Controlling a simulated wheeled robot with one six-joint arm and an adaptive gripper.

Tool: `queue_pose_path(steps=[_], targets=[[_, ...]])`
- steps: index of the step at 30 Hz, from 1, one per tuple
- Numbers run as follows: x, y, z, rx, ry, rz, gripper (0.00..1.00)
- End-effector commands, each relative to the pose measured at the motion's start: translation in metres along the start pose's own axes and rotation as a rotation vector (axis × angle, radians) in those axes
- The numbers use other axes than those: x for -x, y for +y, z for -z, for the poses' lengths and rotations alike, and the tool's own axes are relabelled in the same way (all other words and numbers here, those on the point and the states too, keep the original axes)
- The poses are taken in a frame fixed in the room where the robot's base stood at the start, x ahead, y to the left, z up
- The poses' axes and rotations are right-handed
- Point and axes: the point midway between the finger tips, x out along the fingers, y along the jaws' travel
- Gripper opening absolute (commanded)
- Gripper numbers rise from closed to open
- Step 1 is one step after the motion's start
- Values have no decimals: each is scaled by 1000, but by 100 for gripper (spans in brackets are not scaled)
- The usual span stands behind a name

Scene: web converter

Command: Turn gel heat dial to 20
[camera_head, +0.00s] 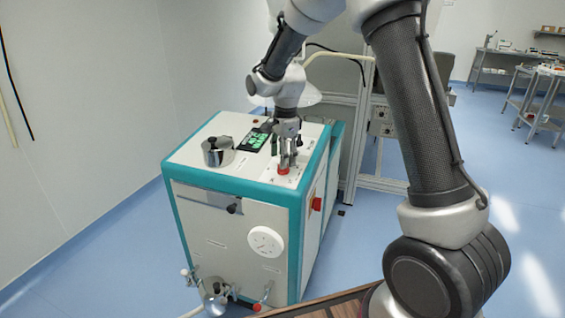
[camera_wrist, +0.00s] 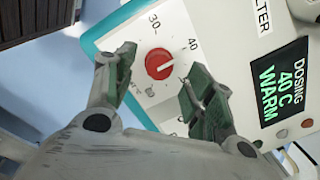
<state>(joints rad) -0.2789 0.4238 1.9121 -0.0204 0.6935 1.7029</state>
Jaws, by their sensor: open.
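The red gel heat dial (camera_wrist: 159,64) sits on a white plate on the machine's top. In the wrist view, the numbers 30 and 40 show around it, and its pale pointer line appears to aim toward 40. Other scale marks are partly hidden by my fingers. My gripper (camera_wrist: 158,72) is open, with one green-padded finger on each side of the dial and visible gaps to it. In the head view, my gripper (camera_head: 287,157) points down right over the red dial (camera_head: 283,170). Whether the fingertips reach down to dial level is unclear.
A display (camera_wrist: 283,82) reads DOSING 40 C WARM. On the white and teal machine (camera_head: 230,215) are a metal pot (camera_head: 217,152) and a black panel with green text (camera_head: 253,140). A red switch (camera_head: 316,204) is on its side. A metal frame stands behind.

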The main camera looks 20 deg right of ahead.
Motion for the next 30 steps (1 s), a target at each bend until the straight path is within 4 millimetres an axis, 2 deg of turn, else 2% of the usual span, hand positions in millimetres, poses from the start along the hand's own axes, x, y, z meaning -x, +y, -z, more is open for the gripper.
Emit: queue_pose_path(steps=[3, 6, 15, 17, 23, 30], targets=[[-17, 0, 0, 1, 0, -1, 54], [-25, 0, 0, 1, 0, 0, 54], [-28, 0, 0, 2, 0, 1, 54], [-28, 0, 0, 2, 0, 1, 45], [-28, 0, 0, 2, 0, 1, 9], [-28, 0, 0, 12, 0, 0, 9]])
